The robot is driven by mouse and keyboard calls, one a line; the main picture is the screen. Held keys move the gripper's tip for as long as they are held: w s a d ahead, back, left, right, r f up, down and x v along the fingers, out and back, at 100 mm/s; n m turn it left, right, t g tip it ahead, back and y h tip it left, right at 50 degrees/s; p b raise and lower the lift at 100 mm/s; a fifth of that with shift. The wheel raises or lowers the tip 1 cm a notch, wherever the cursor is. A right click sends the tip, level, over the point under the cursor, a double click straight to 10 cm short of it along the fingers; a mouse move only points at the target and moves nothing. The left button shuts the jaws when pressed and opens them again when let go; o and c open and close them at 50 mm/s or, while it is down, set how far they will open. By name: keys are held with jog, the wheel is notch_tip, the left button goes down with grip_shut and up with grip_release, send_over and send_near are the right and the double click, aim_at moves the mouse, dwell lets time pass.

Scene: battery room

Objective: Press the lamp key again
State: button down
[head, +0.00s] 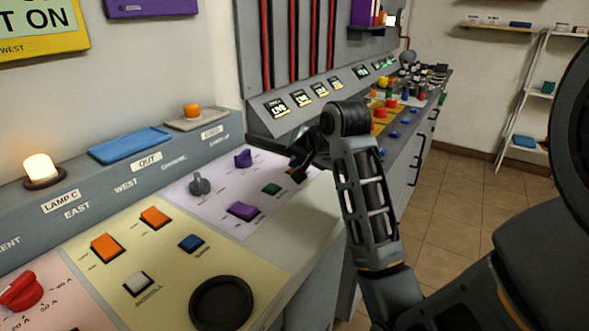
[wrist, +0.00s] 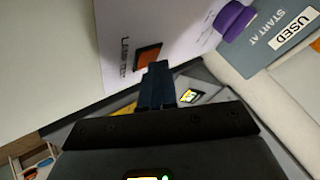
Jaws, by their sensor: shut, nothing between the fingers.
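The lamp key is an orange square key (wrist: 148,56) on the pale lilac panel (wrist: 115,25); the printed label beside it seems to begin with "LAMP". In the wrist view my gripper (wrist: 156,68) is shut and empty, its dark fingertips at the lower edge of the key and covering a little of it. I cannot tell whether they touch it. In the head view my gripper (head: 302,164) is over the far right part of the lilac panel, and only a sliver of orange shows by its fingers. The key is mostly hidden there.
A lit lamp (head: 40,168) marked LAMP C stands on the grey ledge, with a blue tray (head: 130,144) to its right. Near my gripper are a green key (head: 271,188), a purple key (head: 243,211) and a purple knob (head: 243,158). The tiled floor (head: 465,190) at right is clear.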

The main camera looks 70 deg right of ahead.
jog(key=shift+r+p, duration=0.85)
jog(key=shift+p, duration=0.35)
notch_tip(320, 180, up, 5)
jog(key=p, duration=0.6)
dwell(0.6)
